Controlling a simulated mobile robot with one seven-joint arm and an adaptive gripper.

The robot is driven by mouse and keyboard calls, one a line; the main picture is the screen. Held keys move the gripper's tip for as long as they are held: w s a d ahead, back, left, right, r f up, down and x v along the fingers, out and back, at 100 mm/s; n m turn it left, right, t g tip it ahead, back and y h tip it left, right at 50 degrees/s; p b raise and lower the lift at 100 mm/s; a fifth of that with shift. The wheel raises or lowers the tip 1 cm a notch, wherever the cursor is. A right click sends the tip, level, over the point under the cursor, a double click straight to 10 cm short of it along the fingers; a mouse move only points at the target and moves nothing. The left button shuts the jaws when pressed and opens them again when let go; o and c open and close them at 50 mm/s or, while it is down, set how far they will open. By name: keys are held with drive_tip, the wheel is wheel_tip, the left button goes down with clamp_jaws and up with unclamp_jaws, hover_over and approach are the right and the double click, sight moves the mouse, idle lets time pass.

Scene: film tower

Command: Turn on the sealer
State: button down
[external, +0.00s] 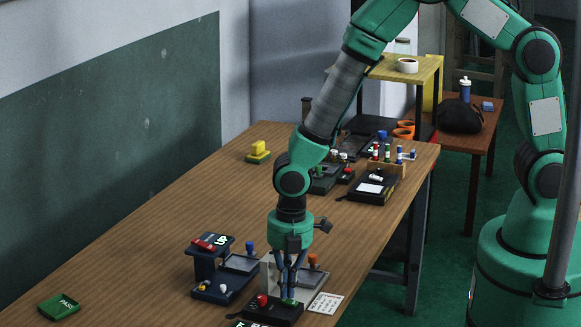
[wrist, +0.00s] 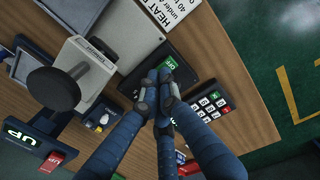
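The machine under my gripper, which I take to be the sealer, has pale metal plates (external: 308,277) and a black front base (external: 280,314). The base carries a red round button (external: 262,300) and a green button (external: 290,302). In the wrist view the green button (wrist: 170,63) shows just beyond the fingertips, partly covered by them. My gripper (external: 288,296) points straight down over the base at the green button. In the wrist view my gripper (wrist: 157,88) has its fingers drawn together with nothing between them. I cannot tell whether the tips touch the button.
A dark blue machine with a lit UP sign (external: 221,240) stands close on the left. A white HEAT card (external: 325,303) lies on the right. A black keypad (wrist: 212,104) is near the table edge. A green PASS tray (external: 59,307) lies far left. The middle table is clear.

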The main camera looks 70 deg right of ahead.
sight(290, 301)
wheel_tip(290, 301, up, 13)
drive_tip(key=s+p, duration=0.2)
drive_tip(key=p, duration=0.1)
drive_tip(key=shift+r+p, duration=0.2)
drive_tip(key=shift+p, duration=0.15)
drive_tip(key=shift+w, duration=0.15)
drive_tip(key=shift+w+a+r+t+b, duration=0.1)
drive_tip(key=shift+w+t+b, duration=0.4)
drive_tip(key=shift+b, duration=0.4)
drive_tip(key=f+b, duration=0.1)
drive_tip(key=f, duration=0.3)
drive_tip(key=w+f+b, duration=0.1)
drive_tip(key=f, duration=0.4)
drive_tip(key=w+f+b, duration=0.1)
drive_tip(key=f, duration=0.4)
